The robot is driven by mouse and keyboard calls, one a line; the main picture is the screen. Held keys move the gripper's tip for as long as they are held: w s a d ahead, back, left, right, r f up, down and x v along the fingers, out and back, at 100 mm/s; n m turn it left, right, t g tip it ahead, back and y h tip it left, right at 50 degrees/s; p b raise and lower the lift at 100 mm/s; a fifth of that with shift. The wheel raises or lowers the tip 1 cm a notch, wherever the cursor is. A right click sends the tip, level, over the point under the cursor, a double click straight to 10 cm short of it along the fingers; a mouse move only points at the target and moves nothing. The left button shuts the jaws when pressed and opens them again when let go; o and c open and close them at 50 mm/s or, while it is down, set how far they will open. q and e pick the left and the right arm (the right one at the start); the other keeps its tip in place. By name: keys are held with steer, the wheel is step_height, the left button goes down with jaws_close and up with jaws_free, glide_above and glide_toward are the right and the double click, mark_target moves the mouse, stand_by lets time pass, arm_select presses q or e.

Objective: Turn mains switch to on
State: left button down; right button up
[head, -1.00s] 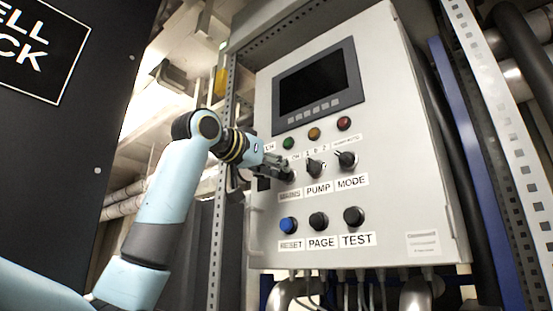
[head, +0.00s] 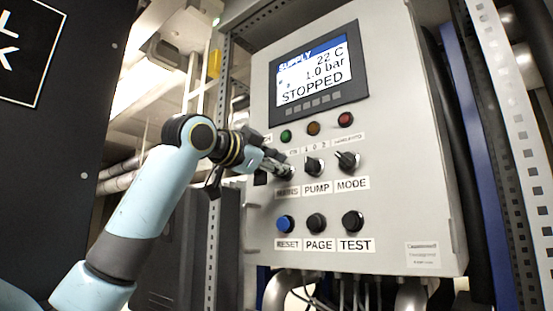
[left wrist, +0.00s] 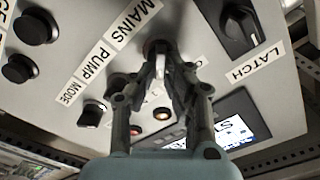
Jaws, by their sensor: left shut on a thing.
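The mains switch (left wrist: 158,50) sits on the grey control panel (head: 400,120), above its MAINS label (head: 287,191). My left gripper (head: 284,171) is shut on the switch's knob, and its fingers hide most of it in the head view. In the left wrist view the two fingers (left wrist: 160,68) close on the knob from both sides. The panel's screen (head: 318,72) is lit and reads 22 C, 1.0 bar and STOPPED. My right gripper is not in view.
The pump knob (head: 314,166) and mode knob (head: 347,161) are to the right. A latch switch (left wrist: 240,25) is close beside the gripper. Indicator lamps (head: 313,128) are above, and blue and black push buttons (head: 318,223) below. Cables hang under the panel.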

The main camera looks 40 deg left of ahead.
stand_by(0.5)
arm_select(q)
steer(key=c, duration=1.4)
jaws_free()
glide_toward(289, 128)
steer(key=w, duration=0.5)
steer(key=shift+w+d, duration=0.2)
